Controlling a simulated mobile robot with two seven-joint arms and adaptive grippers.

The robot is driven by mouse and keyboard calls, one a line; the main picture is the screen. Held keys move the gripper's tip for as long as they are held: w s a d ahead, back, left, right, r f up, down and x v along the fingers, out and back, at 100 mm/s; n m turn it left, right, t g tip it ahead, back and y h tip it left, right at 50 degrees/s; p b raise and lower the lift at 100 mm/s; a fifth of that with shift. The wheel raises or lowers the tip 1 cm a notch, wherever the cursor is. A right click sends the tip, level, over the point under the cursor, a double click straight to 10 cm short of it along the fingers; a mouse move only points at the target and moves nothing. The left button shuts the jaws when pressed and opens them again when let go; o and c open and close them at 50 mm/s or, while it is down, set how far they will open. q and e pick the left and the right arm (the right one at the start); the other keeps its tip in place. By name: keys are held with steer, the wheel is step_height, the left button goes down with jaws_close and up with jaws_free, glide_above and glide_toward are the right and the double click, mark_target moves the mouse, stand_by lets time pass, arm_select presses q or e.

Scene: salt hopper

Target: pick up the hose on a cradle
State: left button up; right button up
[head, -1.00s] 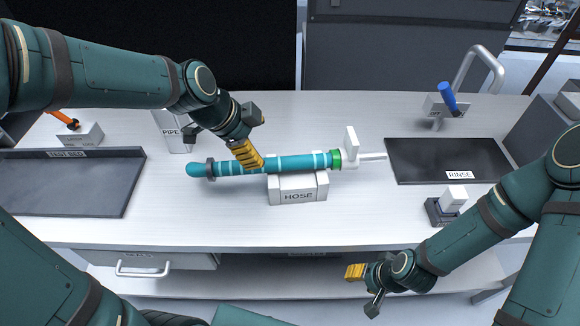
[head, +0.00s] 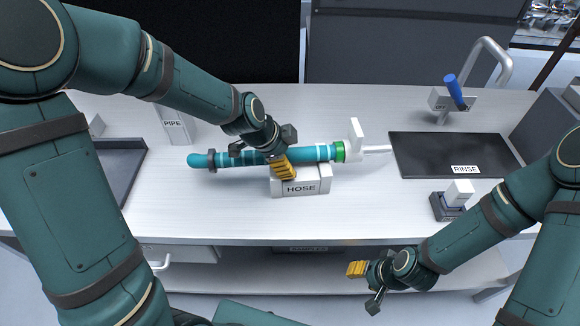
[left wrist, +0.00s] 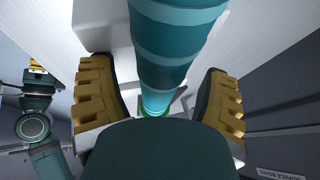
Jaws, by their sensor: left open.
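The teal hose (head: 233,158) with pale bands lies across a white cradle (head: 318,184) labelled HOSE. It has a green collar and a white nozzle at its right end. My left gripper (head: 283,168) is over the hose at the cradle's left part and hides a stretch of it. In the left wrist view the open left gripper (left wrist: 158,100) has one yellow-padded finger on each side of the hose (left wrist: 170,45), with gaps between. My right gripper (head: 366,284) is low in front of the table's edge, away from the hose; its jaw opening is unclear.
A dark mat (head: 440,150) labelled RINSE lies at the right, with a tap (head: 452,98) behind it. A small block on a dark base (head: 449,206) stands before the mat. A PIPE stand (head: 176,127) is behind the hose's left end. A dark tray (head: 122,165) is at the left.

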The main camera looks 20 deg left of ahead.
arm_select(q)
steer(key=shift+c, duration=0.2)
jaws_close()
stand_by(0.3)
